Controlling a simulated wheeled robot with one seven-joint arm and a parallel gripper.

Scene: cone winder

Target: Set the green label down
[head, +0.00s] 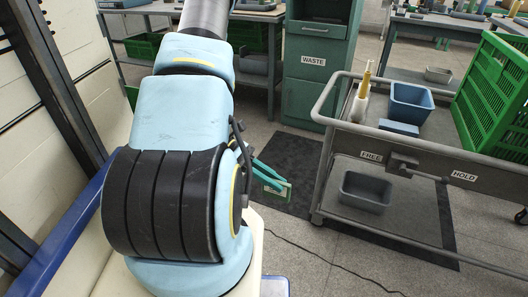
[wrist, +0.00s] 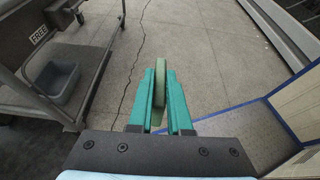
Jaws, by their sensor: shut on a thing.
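My gripper (wrist: 160,96) is shut on the green label (wrist: 159,80), a thin pale-green piece standing edge-on between the two teal fingers in the wrist view. In the head view my gripper (head: 270,173) shows just right of my blue arm, with a bit of the green label (head: 276,187) at its tips. The label is held in the air above the floor, left of the cart and touching no surface that I can see. Part of the gripper is hidden behind my arm.
A grey cart (head: 425,157), marked FREE and HOLD, stands at right. Its top carries a blue bin (head: 411,104), a bottle (head: 361,100), a flat blue block (head: 398,128) and a green crate (head: 497,95). A grey bin (head: 363,192) sits below. A WASTE cabinet (head: 313,75) stands behind.

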